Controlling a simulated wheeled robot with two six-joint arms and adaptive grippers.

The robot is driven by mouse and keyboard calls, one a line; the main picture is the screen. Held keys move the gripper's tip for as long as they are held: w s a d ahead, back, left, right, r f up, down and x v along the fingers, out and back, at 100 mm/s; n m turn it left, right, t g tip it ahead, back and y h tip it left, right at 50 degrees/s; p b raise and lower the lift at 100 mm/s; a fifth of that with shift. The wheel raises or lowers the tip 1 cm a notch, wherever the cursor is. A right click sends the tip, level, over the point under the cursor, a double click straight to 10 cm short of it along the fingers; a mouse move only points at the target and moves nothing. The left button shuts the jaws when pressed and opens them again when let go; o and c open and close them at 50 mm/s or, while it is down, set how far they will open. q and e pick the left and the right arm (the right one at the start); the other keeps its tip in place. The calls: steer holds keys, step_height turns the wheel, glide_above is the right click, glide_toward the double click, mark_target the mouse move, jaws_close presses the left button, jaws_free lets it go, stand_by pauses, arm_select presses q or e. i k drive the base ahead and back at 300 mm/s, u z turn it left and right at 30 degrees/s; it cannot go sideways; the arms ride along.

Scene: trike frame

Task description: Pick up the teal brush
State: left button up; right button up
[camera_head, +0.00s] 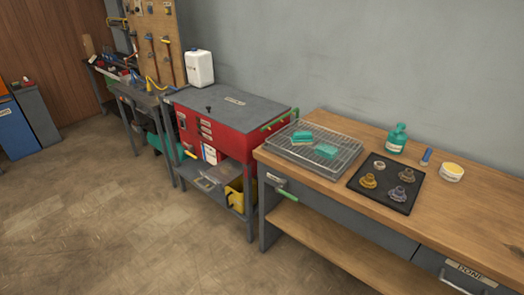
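Two small teal items lie on a wire rack over a metal tray (290,156) at the left end of the wooden workbench. One teal item (302,136) is toward the back left of the rack, and the other teal item (326,151) is toward its right side. They are too small to tell for sure which is the teal brush. Neither of my grippers is in view.
Right of the rack are a black mat (384,198) with several small metal parts, a teal bottle (397,138), a blue cylinder (426,157) and a yellow-topped tub (451,172). A red cabinet (235,143) stands left of the workbench (460,215). The floor in front is clear.

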mark_target(300, 138)
steer(key=u, duration=0.6)
steer(key=i, duration=0.55)
steer(key=u, duration=0.85)
steer(key=i, duration=1.05)
steer(key=z, duration=0.4)
steer(key=i, duration=0.8)
steer(key=z, duration=0.8)
